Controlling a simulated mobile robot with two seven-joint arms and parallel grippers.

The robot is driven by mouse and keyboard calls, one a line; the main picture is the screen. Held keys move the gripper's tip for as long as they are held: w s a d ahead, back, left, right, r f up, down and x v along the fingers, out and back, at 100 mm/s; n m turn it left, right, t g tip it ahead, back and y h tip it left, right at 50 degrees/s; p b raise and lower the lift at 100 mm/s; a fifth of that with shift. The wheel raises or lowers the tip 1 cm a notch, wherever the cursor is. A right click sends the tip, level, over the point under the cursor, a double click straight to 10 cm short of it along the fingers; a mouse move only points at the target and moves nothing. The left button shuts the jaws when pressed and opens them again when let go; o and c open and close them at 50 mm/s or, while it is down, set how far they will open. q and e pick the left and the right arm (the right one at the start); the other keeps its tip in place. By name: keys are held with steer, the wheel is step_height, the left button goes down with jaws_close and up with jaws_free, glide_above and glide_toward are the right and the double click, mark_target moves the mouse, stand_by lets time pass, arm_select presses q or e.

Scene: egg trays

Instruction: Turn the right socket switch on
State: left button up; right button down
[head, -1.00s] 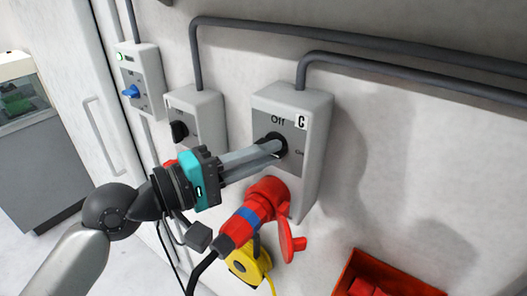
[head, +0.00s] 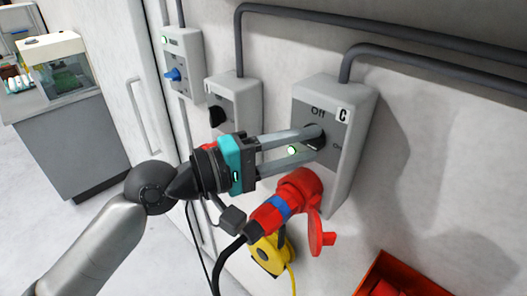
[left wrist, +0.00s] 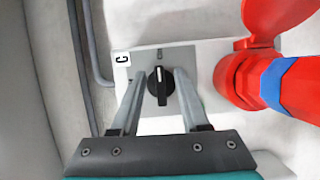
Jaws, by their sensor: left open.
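The right socket switch is a grey box (head: 354,140) marked C, with a black knob (head: 315,137) on its face. "Off" is printed above the knob and "On" to its right. In the left wrist view the knob (left wrist: 160,87) has a white line that lies upright, toward the side away from my gripper. My left gripper (head: 314,144) is open, its fingers apart on either side of the knob; contact cannot be told. A lit pale green lamp (head: 292,150) shows between the fingers. My right gripper is not in view.
A red plug (head: 290,200) with a cable sits below the box. A middle switch box (head: 245,100) and a box with a blue knob (head: 173,75) are to the left. A yellow item (head: 268,256) and red bin (head: 392,272) are lower down.

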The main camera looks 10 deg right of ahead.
arm_select(q)
steer(key=b+v, duration=0.5)
steer(key=v, duration=1)
steer(key=shift+s+a, duration=0.1)
